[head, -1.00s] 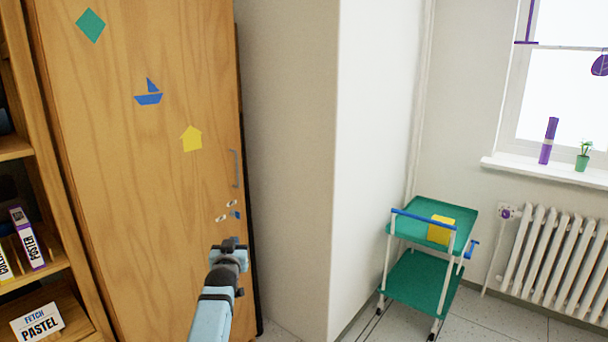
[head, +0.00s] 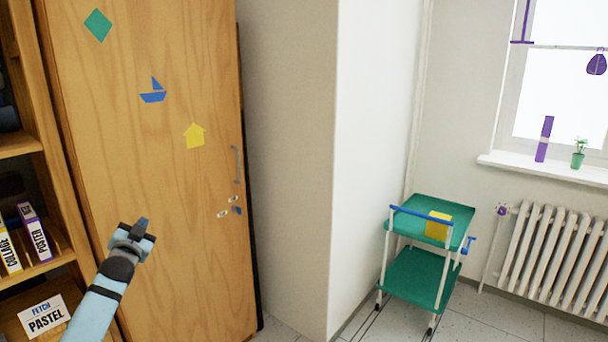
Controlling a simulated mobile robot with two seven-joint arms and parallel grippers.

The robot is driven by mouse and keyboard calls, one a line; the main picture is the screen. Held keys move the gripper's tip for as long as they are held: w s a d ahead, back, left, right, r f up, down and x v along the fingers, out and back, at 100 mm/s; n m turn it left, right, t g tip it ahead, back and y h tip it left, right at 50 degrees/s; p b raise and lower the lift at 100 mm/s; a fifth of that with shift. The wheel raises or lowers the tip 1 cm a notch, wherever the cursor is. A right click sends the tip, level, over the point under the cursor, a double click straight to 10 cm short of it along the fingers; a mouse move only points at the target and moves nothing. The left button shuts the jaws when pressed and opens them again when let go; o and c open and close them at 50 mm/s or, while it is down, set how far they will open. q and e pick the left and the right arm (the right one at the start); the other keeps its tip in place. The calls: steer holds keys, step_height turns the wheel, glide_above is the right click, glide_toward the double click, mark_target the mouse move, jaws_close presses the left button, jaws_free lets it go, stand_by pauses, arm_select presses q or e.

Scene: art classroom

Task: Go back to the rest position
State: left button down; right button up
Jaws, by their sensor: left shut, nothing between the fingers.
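My left gripper (head: 139,231) is raised in front of the lower left part of the wooden cabinet door (head: 165,190). It is shut and holds nothing. It is apart from the door handle (head: 236,164) and from the keyholes with a small blue key (head: 237,210), which are to its right. The door looks closed. My right gripper is out of view.
An open shelf (head: 42,259) with boxes and a "FETCH PASTEL" sign (head: 43,317) stands at the left, close to my left arm. A green trolley (head: 420,278) with a yellow block (head: 438,226) stands right of the white wall corner. A radiator (head: 557,250) is under the window.

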arm_select(q)
step_height(320, 180, down, 5)
steer(key=a+n+g, duration=0.2)
steer(key=n+g, duration=0.2)
steer(key=s+d+f+m+g+h+b, duration=0.1)
steer(key=s+d+f+b, duration=0.1)
steer(key=s+d+f, duration=0.55)
steer(key=s+d+f+m+g+h+b, duration=0.1)
steer(key=s+d+f+b, duration=0.1)
steer(key=s+d+f, duration=0.55)
steer(key=s+d+f+g+h+b, duration=0.1)
steer(key=s+d+f+h+b, duration=0.3)
steer(key=s+f, duration=0.95)
steer(key=s+d+n+g+b, duration=0.1)
steer(key=s+d, duration=0.3)
steer(key=s, duration=0.6)
steer(key=s+d+b, duration=0.1)
steer(key=s+d, duration=0.3)
steer(key=s, duration=0.6)
step_height(320, 180, up, 17)
steer(key=s+a+g+y+p, duration=0.1)
steer(key=p, duration=2.6)
steer(key=shift+s+a+f, duration=0.15)
steer(key=shift+a, duration=0.25)
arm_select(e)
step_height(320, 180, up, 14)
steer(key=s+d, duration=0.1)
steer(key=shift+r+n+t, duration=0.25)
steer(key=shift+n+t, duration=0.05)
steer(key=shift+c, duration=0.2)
